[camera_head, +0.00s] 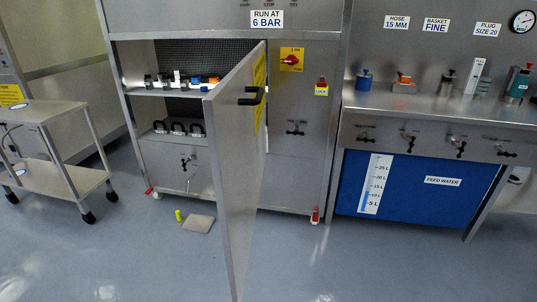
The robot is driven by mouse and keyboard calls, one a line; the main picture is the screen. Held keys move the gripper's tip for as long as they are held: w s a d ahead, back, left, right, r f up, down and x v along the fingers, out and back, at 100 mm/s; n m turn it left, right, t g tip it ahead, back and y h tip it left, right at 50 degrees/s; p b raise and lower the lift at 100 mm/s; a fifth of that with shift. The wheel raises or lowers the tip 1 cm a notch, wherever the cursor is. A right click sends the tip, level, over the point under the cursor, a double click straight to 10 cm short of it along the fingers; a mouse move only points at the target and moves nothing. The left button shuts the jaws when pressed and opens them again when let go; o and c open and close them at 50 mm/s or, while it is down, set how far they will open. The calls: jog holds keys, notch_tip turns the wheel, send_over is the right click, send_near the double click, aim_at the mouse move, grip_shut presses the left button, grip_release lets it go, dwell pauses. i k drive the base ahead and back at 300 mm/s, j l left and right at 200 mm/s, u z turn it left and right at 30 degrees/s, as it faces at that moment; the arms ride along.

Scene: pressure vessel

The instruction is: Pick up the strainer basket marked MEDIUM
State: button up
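No strainer basket marked MEDIUM can be made out; any markings on the small items are too small to read. Inside the open cabinet, several small dark, white, blue and orange items stand on the upper shelf (165,91). Several items with black looped handles (178,128) stand in a row on the lower level; I cannot tell whether they are baskets. A sign on the right wall reads BASKET FINE (436,25). My gripper is not in view.
The cabinet door (237,160) stands open toward me, right of the shelves. A wheeled steel cart (60,178) stands at left. A small yellow-green object (179,215) and a beige flat piece (198,224) lie on the floor. A counter (430,105) with fittings stands at right above a blue tank (415,190).

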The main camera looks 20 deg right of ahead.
aim_at(183, 85)
jog(key=l, duration=0.1)
jog(key=i+j, duration=0.35)
jog(key=i+j+z, duration=0.1)
jog(key=i+j, duration=0.2)
jog(key=j, duration=0.25)
jog(key=i+j+z, duration=0.1)
jog(key=i+j, duration=0.55)
jog(key=j, duration=0.3)
jog(key=i+j+z, duration=0.1)
jog(key=i+j, duration=0.2)
jog(key=j, duration=0.2)
jog(key=i+j, duration=0.3)
jog(key=j, duration=0.25)
jog(key=i+j+z, duration=0.1)
jog(key=i+j, duration=0.2)
jog(key=j, duration=0.2)
jog(key=i+j+z, duration=0.1)
jog(key=i+j, duration=0.15)
jog(key=j, duration=0.3)
